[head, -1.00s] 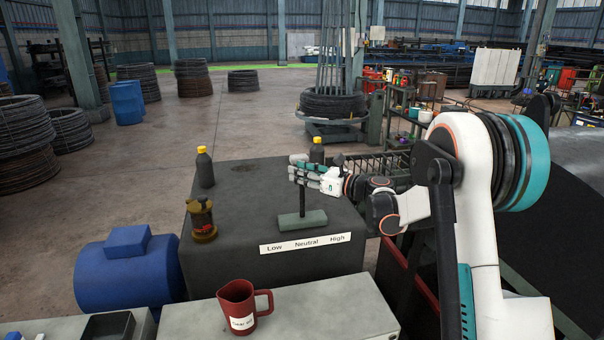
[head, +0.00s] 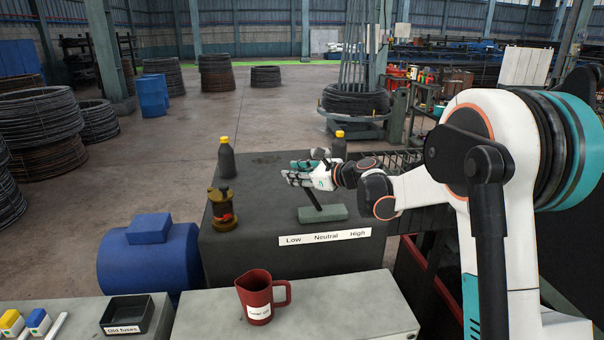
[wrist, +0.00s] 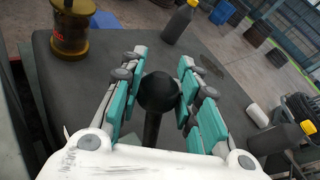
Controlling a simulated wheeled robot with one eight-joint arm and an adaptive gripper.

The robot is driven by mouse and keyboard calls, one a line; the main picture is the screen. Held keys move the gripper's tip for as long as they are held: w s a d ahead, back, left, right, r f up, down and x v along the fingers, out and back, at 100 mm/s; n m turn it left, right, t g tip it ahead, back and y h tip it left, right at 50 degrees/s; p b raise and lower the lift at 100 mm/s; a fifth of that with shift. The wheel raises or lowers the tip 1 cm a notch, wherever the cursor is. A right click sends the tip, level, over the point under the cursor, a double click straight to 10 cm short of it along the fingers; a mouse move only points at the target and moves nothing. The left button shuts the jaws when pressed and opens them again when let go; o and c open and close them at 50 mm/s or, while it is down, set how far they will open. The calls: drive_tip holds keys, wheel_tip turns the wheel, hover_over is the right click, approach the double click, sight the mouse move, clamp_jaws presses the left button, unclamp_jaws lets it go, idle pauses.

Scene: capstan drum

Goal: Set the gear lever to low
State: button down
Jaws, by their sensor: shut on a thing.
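The gear lever (head: 312,200) is a dark stick rising from a grey-green base (head: 323,214) on the dark housing. It leans to the left, toward the Low end of the label plate (head: 325,237), which reads Low, Neutral, High. In the wrist view its round black knob (wrist: 158,91) sits between the fingers, with the stick below it. My gripper (head: 298,175) reaches in from the right and is shut on the lever's knob; its fingers also show in the wrist view (wrist: 160,85). In the head view the fingers hide the knob.
Dark bottles with yellow caps (head: 226,158) (head: 339,146) and a brass oiler (head: 223,208) stand on the housing (head: 260,255). A red jug (head: 258,298) stands on the front bench, with an old fuses tray (head: 127,315) farther left. A blue motor (head: 150,255) is at the left.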

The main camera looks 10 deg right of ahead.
drive_tip(key=shift+s+a+f, duration=0.15)
drive_tip(key=c, duration=1.4)
unclamp_jaws()
drive_tip(key=shift+o, duration=0.9)
drive_tip(key=shift+s, duration=0.15)
drive_tip(key=v, duration=1.2)
